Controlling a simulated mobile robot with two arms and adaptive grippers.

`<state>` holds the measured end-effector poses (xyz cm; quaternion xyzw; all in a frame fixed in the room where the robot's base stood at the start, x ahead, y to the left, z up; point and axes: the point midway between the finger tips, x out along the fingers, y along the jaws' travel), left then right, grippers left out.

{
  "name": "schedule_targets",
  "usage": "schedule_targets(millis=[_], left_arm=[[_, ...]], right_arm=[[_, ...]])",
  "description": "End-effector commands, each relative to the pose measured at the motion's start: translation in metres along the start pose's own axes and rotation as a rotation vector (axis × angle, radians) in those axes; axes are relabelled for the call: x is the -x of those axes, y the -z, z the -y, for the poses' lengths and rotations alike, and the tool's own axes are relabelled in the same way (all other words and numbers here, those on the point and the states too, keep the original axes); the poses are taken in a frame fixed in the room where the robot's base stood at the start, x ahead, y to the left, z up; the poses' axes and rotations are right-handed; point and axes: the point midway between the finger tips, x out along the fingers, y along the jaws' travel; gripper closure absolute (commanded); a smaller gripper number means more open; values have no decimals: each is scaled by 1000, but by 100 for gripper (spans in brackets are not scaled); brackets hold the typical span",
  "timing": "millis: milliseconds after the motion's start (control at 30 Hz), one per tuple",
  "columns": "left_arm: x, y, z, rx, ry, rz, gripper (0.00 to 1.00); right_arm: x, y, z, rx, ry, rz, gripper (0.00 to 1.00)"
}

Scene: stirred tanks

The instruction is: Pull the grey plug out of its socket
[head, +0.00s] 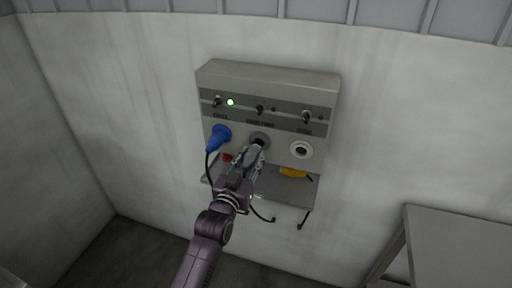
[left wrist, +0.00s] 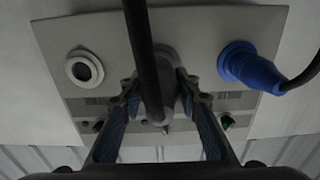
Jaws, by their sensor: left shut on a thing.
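The grey plug (head: 254,153) is at the middle socket (head: 260,139) of the wall panel, its body mostly hidden by my left gripper (head: 250,160). My left gripper is shut on the plug from below and in front. In the left wrist view the grey plug (left wrist: 162,88) sits between the two fingers (left wrist: 163,108), and its dark cable (left wrist: 141,40) passes close in front of the camera. I cannot tell how deep the plug sits in the socket. My right gripper is not in view.
A blue plug (head: 217,138) is in the left socket; the right white socket (head: 301,149) is empty. A green light (head: 230,102) is lit. A grey table (head: 455,245) stands lower right.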

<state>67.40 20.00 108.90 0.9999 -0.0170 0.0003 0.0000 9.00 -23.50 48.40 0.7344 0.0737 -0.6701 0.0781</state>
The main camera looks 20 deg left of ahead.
Motion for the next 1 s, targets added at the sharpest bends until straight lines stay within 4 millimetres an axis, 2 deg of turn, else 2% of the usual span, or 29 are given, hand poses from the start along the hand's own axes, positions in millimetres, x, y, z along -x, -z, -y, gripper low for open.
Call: schedule_targets(millis=[533,1000], left_arm=[[22,1,0,0,0,0,100],[23,1,0,0,0,-1,100]], right_arm=[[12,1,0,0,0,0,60],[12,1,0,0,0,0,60]])
